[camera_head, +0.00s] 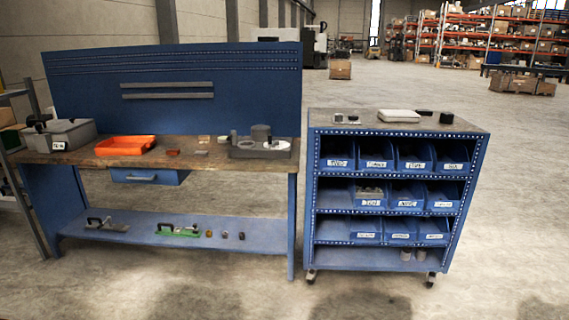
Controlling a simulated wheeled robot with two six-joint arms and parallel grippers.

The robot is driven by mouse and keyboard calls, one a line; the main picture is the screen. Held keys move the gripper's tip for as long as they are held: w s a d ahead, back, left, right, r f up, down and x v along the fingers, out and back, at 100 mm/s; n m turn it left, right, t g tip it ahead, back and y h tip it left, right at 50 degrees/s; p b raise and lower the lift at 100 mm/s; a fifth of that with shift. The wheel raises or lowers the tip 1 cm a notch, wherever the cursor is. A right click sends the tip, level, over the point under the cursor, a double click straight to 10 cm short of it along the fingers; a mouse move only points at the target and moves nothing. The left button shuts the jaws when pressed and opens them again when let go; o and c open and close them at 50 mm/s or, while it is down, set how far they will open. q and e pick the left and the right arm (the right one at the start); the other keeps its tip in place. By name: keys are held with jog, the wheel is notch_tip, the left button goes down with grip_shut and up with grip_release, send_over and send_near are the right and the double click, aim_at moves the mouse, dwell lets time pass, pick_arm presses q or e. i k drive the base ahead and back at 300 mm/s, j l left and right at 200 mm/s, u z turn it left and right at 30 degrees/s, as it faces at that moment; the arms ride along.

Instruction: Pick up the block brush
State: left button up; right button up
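I cannot tell for certain which thing is the block brush. Small block-like things lie on the workbench top: a brown one (173,152) just right of the orange tray (118,146), and a tan one (204,139) further back. A small black block (446,117) sits at the right end of the blue cart's top. All are too small to show bristles. Neither of my grippers is in view.
The blue workbench (70,157) also holds a grey box (70,134) and a grey fixture (262,147). Clamp-like tools (178,230) lie on its lower shelf. The cart (312,190) with labelled bins stands to the right. The concrete floor in front is clear.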

aim_at(202, 139)
jog(key=i+l+u, duration=0.1)
jog(key=i+u, duration=0.15)
jog(key=i, duration=0.3)
jog(key=i+l+u, duration=0.25)
jog(key=i, duration=0.3)
jog(key=i+l+u, duration=0.25)
jog(key=i, duration=0.3)
jog(key=i+l+u, duration=0.25)
jog(key=i+l, duration=0.15)
jog(key=i, duration=0.1)
